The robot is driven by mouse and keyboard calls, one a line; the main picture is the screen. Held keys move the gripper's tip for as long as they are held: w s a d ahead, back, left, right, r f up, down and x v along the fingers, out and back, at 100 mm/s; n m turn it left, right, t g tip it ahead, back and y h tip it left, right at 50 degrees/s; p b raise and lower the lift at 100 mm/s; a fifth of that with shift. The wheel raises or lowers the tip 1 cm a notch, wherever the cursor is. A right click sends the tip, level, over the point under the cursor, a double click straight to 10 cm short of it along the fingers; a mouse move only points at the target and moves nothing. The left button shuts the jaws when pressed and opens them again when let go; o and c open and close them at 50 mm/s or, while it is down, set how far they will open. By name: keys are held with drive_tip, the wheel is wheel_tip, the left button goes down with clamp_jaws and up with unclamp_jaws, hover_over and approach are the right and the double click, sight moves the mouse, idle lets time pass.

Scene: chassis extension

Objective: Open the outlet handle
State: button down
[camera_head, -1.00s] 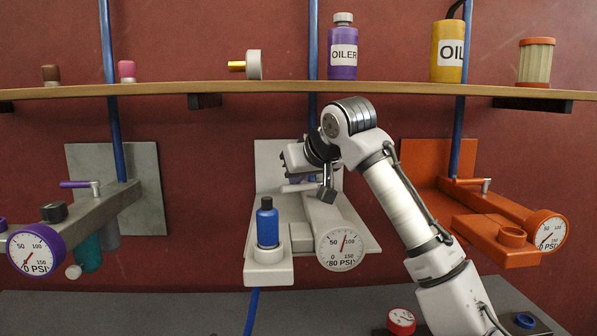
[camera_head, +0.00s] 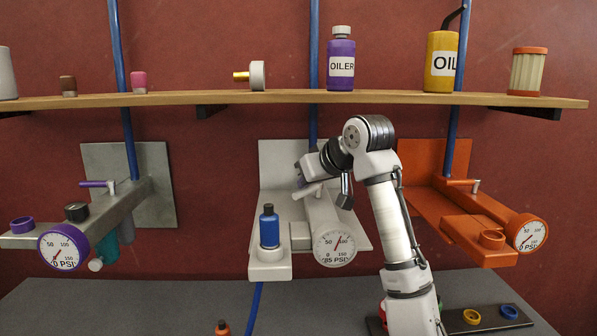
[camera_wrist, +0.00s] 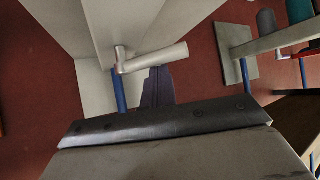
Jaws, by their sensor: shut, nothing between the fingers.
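The outlet handle (camera_head: 306,191) is a pale lever on top of the white middle outlet assembly (camera_head: 318,217). In the wrist view the handle (camera_wrist: 155,58) reaches right from its round pivot. My gripper (camera_head: 302,180) is at the lever, on its wall side, with the fingers partly hidden by my wrist in the head view. In the wrist view my dark purple fingers (camera_wrist: 158,88) are together and empty, close beside the lever; whether they touch it is unclear. The gauge (camera_head: 334,248) below reads about 85 PSI.
A grey assembly (camera_head: 128,190) with a purple gauge is at left, an orange assembly (camera_head: 470,205) at right. A shelf (camera_head: 290,97) with bottles runs above my arm.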

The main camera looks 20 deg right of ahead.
sight(315, 185)
drive_tip(key=shift+s+d+p, duration=0.55)
drive_tip(key=shift+d+p, duration=0.1)
drive_tip(key=shift+d, duration=0.25)
drive_tip(key=shift+s+d+p, duration=0.1)
drive_tip(key=shift+d+p, duration=0.2)
drive_tip(key=shift+d, duration=0.05)
drive_tip(key=shift+s+d, duration=0.1)
drive_tip(key=shift+d, duration=0.25)
drive_tip(key=shift+p, duration=0.3)
drive_tip(key=shift+w+r, duration=0.1)
drive_tip(key=shift+w, duration=0.1)
drive_tip(key=shift+w+d+p, duration=0.2)
drive_tip(key=shift+w+p, duration=0.2)
drive_tip(key=shift+p, duration=0.05)
drive_tip(key=shift+s, duration=0.2)
drive_tip(key=b+v, duration=0.3)
drive_tip(key=v, duration=1)
drive_tip(key=shift+s+r, duration=0.25)
drive_tip(key=shift+d, duration=0.15)
